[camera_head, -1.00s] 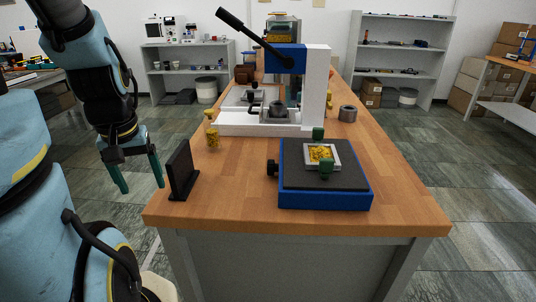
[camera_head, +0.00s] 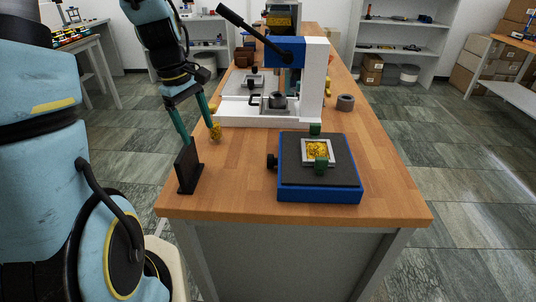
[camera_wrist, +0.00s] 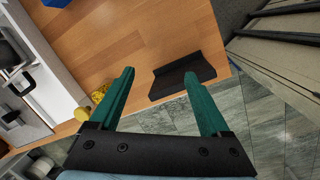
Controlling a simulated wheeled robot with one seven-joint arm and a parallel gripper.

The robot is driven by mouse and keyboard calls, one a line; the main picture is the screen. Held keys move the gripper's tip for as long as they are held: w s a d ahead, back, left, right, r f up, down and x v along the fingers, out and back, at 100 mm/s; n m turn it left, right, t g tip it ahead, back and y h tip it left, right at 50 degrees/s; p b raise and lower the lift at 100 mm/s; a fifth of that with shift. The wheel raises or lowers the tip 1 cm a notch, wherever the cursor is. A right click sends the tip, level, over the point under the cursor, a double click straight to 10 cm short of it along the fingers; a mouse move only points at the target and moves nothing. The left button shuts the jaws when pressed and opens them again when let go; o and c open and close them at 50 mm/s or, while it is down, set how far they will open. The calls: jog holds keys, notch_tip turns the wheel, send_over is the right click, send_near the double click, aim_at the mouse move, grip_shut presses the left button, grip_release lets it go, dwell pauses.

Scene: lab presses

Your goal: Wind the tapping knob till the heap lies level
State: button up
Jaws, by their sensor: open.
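A blue box with a dark top (camera_head: 300,185) stands near the front right of the table. A black knob (camera_head: 271,161) sticks out of the box's left side. My gripper (camera_head: 201,141) is open and empty, pointing down over the table's left edge, left of the box and well apart from the knob. In the wrist view its green fingers (camera_wrist: 160,92) are spread with nothing between them.
A black upright plate (camera_head: 187,170) stands at the table's left edge, close to my gripper; it also shows in the wrist view (camera_wrist: 182,77). A white press with a blue head (camera_head: 285,48) stands behind the box. A jar of yellow bits (camera_head: 215,132) and a grey ring (camera_head: 345,102) stand nearby. Bare wood lies between plate and box.

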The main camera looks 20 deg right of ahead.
aim_at(272, 161)
jog(key=d+f+n+g+h, duration=0.25)
jog(key=d+n, duration=0.45)
jog(key=d, duration=0.8)
jog(key=shift+g+y, duration=0.35)
jog(key=shift+y, duration=0.1)
jog(key=p+x, duration=0.1)
jog(key=x, duration=0.4)
jog(key=p+x, duration=0.2)
jog(key=x, duration=0.3)
jog(key=shift+a+f, duration=0.15)
jog(key=shift+f, duration=0.2)
grip_shut()
